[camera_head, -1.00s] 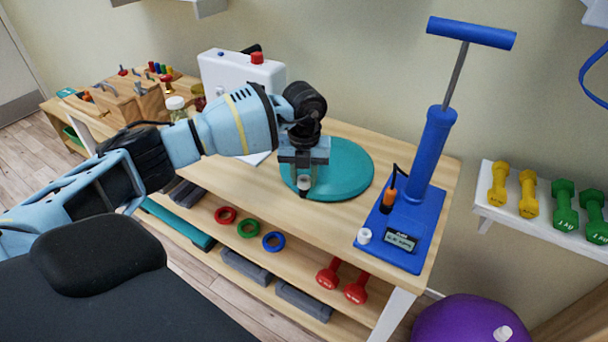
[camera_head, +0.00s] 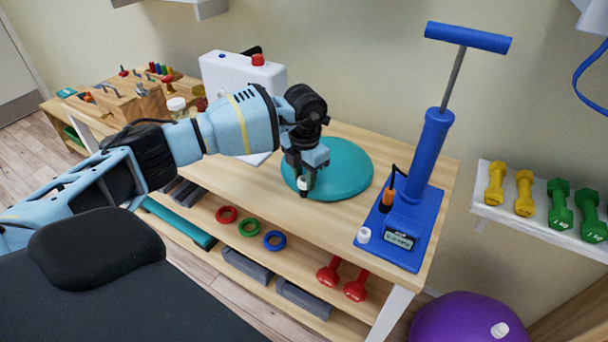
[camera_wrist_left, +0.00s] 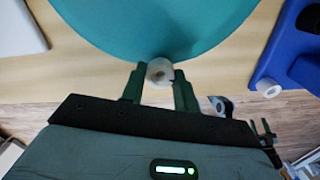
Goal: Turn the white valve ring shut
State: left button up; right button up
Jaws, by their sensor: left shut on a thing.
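The white valve ring (camera_head: 303,184) sits at the near edge of the teal round cushion (camera_head: 346,166) on the wooden table. It also shows in the left wrist view (camera_wrist_left: 160,71), at the cushion's rim. My left gripper (camera_head: 304,182) comes down over the ring from above. In the left wrist view its two dark fingers (camera_wrist_left: 159,82) stand one on each side of the ring, shut on it. The fingers hide part of the ring, and I cannot tell how far it is turned. My right gripper is not in view.
A blue hand pump (camera_head: 425,155) with a white knob (camera_head: 363,235) on its base stands at the table's right end. A white box (camera_head: 240,75) is behind my arm. A purple ball (camera_head: 450,322) lies on the floor. Dumbbells (camera_head: 558,205) stand on the right shelf.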

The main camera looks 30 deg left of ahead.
pick_arm(q)
jog(key=m, duration=0.3)
jog(key=shift+m, duration=1.9)
jog(key=shift+r, duration=0.1)
jog(key=o, duration=1)
